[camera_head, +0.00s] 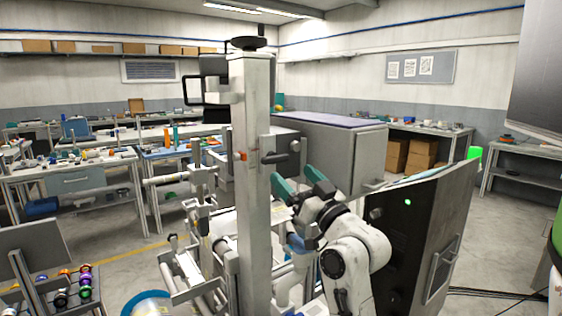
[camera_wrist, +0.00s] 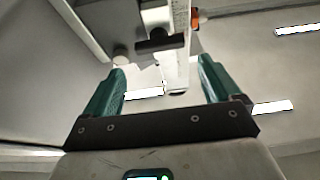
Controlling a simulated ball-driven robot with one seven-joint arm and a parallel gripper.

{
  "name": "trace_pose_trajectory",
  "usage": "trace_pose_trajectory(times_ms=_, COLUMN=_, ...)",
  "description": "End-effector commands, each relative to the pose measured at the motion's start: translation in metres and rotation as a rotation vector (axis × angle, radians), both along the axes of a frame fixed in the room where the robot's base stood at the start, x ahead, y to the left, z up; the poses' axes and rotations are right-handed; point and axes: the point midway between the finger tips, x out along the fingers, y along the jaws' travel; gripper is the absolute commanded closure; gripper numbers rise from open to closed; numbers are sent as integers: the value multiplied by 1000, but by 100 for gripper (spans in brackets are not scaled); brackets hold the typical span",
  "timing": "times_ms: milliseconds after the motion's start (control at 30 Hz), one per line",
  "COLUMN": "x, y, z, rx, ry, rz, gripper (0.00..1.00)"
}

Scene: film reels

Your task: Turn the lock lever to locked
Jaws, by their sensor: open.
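A tall pale grey column (camera_head: 248,200) stands upright in the middle of the head view. A dark lever (camera_head: 275,158), which looks like the lock lever, sticks out to the right from its side. A small orange marker (camera_head: 242,156) sits beside it on the column. My gripper (camera_head: 292,174) has teal fingers and is just below and right of the lever, pointing up toward it. In the wrist view my gripper (camera_wrist: 160,66) is open with nothing between the fingers. The dark lever (camera_wrist: 160,42) shows ahead of the fingertips, apart from them. The orange marker (camera_wrist: 195,18) is at its right.
A dark cabinet panel (camera_head: 425,240) with a handle stands close right of my arm. A large grey cabinet (camera_head: 350,152) is behind the gripper. Rails and clamps (camera_head: 190,235) crowd the column's left. Workbenches (camera_head: 75,180) line the back. Open floor (camera_head: 500,235) lies at right.

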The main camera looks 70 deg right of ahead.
Motion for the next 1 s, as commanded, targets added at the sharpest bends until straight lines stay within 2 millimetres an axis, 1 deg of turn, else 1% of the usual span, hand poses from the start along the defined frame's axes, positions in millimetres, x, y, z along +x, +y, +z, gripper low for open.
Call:
trace_pose_trajectory(times_ms=33, x=9, y=-5, z=7, rx=-2, ry=0, rz=1, gripper=10)
trace_pose_trajectory(times_ms=100, x=19, y=-11, z=12, rx=-1, ry=1, rz=1, gripper=10)
trace_pose_trajectory(times_ms=300, x=41, y=-25, z=21, rx=0, ry=1, rz=1, gripper=10)
trace_pose_trajectory(times_ms=500, x=50, y=-30, z=25, rx=0, ry=1, rz=0, gripper=10)
trace_pose_trajectory(times_ms=767, x=51, y=-31, z=24, rx=0, ry=2, rz=0, gripper=10)
trace_pose_trajectory(times_ms=867, x=51, y=-31, z=24, rx=0, ry=2, rz=0, gripper=17)
trace_pose_trajectory(times_ms=1000, x=51, y=-31, z=24, rx=0, ry=2, rz=0, gripper=31)
